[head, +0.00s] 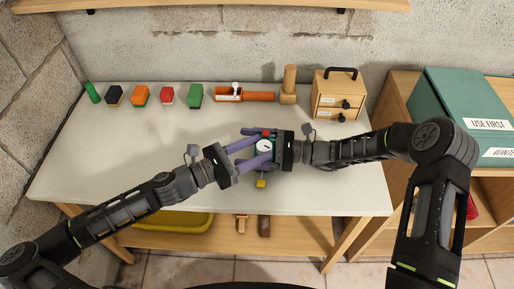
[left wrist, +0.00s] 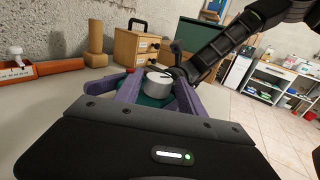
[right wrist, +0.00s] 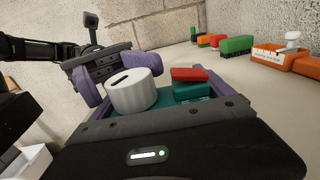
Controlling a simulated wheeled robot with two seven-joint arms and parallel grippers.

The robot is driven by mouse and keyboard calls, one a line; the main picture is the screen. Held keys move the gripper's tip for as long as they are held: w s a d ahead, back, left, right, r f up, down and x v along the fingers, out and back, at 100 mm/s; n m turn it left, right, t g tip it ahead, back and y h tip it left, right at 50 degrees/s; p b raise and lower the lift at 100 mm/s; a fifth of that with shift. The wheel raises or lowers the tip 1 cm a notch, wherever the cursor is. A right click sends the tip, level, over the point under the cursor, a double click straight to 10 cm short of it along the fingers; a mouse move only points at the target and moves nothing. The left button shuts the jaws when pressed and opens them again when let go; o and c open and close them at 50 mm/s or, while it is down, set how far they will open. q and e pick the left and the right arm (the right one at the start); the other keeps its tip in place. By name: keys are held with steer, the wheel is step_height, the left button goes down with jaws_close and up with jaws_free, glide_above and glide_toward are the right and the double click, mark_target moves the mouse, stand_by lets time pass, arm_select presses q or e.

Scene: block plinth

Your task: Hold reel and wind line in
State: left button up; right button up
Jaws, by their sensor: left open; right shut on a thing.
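The reel has a teal body (right wrist: 195,92) with a red block on it and a white round knob (head: 264,146) with a dark slot. It is over the front middle of the table. My right gripper (head: 254,150) is shut on the teal body. My left gripper (head: 260,149) is open, its purple fingers reaching in from the left on either side of the knob. In the left wrist view the knob (left wrist: 157,77) shows between these fingers; contact cannot be told. A small yellow piece (head: 261,183) shows just below the reel; the line itself is too thin to make out.
Along the back of the white table (head: 130,170) stand several coloured blocks, an orange tray (head: 229,94), a wooden post (head: 289,84) and a small drawer box (head: 338,96). A teal bin (head: 450,105) is on the right shelf. The table's left middle is clear.

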arm_select(q)
steer(key=shift+w+d, duration=0.1)
steer(key=shift+d, duration=0.1)
jaws_close()
stand_by(0.5)
